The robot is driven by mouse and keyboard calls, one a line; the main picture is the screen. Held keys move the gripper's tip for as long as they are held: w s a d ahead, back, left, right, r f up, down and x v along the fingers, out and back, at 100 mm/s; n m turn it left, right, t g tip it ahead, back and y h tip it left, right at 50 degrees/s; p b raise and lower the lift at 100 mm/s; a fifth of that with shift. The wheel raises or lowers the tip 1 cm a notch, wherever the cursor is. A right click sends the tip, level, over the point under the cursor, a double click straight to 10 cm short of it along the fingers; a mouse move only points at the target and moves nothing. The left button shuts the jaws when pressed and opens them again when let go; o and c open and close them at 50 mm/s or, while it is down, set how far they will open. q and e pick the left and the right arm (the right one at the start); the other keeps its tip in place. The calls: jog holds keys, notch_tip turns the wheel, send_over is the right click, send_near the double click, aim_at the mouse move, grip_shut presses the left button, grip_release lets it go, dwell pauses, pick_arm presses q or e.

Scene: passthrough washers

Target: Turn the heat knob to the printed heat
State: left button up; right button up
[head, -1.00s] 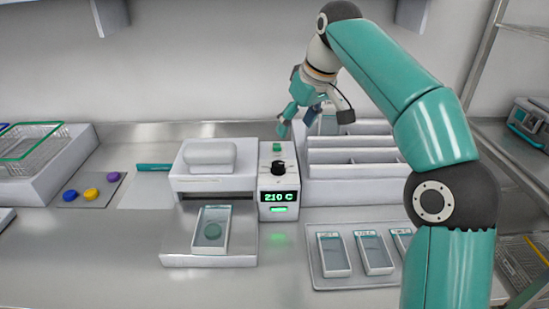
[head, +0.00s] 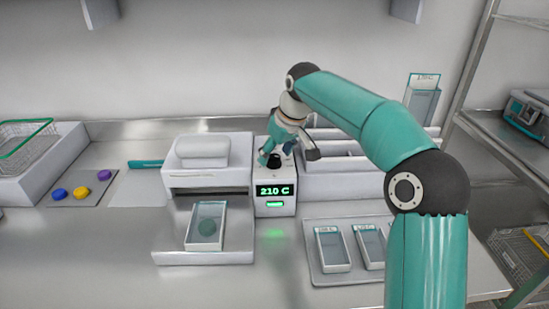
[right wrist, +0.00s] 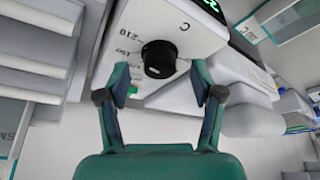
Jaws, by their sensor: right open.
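The black heat knob (head: 274,160) sits on top of the white control box (head: 275,209), whose green display (head: 274,191) reads 210 C. In the right wrist view the round knob (right wrist: 160,59) has printed marks beside it; 210 and a C are readable, the others are less clear. My right gripper (head: 275,153) is open just above the knob. In the right wrist view its fingers (right wrist: 159,82) stand on either side of the knob, apart from it. My left gripper is not in view.
A white press (head: 208,179) stands left of the box, with a pouch (head: 206,226) on its plate. A tray (head: 318,273) of pouches lies at front right. White racks (head: 345,187) stand close on the right. A labelled card (head: 422,97) shows behind; its text is unreadable.

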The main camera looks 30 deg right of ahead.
jog(key=shift+w+f, duration=0.25)
jog(key=shift+f, duration=0.4)
jog(key=c, duration=1.1)
jog(key=n+p, duration=0.2)
jog(key=shift+d+r+y+p, duration=0.1)
jog(key=shift+r+y+p, duration=0.1)
jog(key=shift+y+p, duration=0.1)
jog(key=n+y+p, duration=0.1)
jog(key=n+p, duration=0.1)
jog(key=shift+n, duration=0.3)
jog(key=shift+w+d+f+n+g+y+p, duration=0.1)
jog(key=shift+n+g+y+p, duration=0.4)
jog(key=shift+n+p, duration=1.15)
jog(key=shift+c, duration=0.2)
